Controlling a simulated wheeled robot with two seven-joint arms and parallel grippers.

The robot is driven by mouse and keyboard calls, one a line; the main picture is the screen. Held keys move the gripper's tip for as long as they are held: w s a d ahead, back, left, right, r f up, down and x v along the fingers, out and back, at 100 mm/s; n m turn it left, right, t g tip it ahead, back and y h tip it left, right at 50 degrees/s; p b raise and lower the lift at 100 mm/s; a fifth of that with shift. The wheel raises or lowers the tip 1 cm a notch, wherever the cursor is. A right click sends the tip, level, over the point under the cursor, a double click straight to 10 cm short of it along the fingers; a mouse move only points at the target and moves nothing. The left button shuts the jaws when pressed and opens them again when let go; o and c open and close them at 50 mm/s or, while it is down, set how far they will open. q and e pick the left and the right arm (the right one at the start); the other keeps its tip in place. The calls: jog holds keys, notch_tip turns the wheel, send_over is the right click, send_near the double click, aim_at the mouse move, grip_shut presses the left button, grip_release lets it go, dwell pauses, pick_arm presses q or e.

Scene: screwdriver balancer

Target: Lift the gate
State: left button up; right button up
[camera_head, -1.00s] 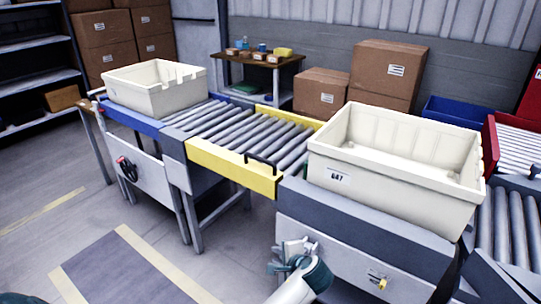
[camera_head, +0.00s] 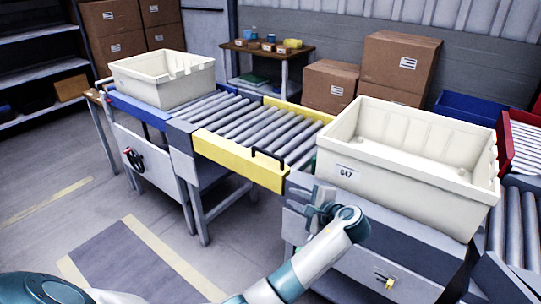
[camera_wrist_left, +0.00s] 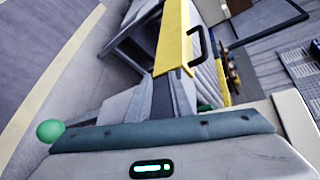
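The gate is a yellow-framed roller section (camera_head: 232,158) in the conveyor line, lying level between its neighbours. A black handle (camera_head: 268,154) is on its front yellow side, near the right end. My left gripper (camera_head: 308,203) is below and right of the handle, in front of the right conveyor section, touching nothing that I can see. It looks open and empty. My right gripper is not in view.
A cream tote marked 647 (camera_head: 385,190) stands on the right section, close to my left gripper. Another cream tote (camera_head: 160,82) stands on the left section. The gate's rollers (camera_head: 262,128) are bare. Floor in front of the gate is clear.

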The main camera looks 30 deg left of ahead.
pick_arm(q)
jog(key=y, duration=0.2)
send_near(275, 157)
jog(key=f+v, duration=0.1)
jog(key=v, duration=0.4)
jog(key=shift+a+r+m, duration=0.15)
jog(key=shift+r+m, duration=0.15)
jog(key=shift+r, duration=0.15)
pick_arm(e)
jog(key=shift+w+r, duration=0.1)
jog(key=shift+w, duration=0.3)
pick_arm(q)
jog(key=shift+w, duration=0.1)
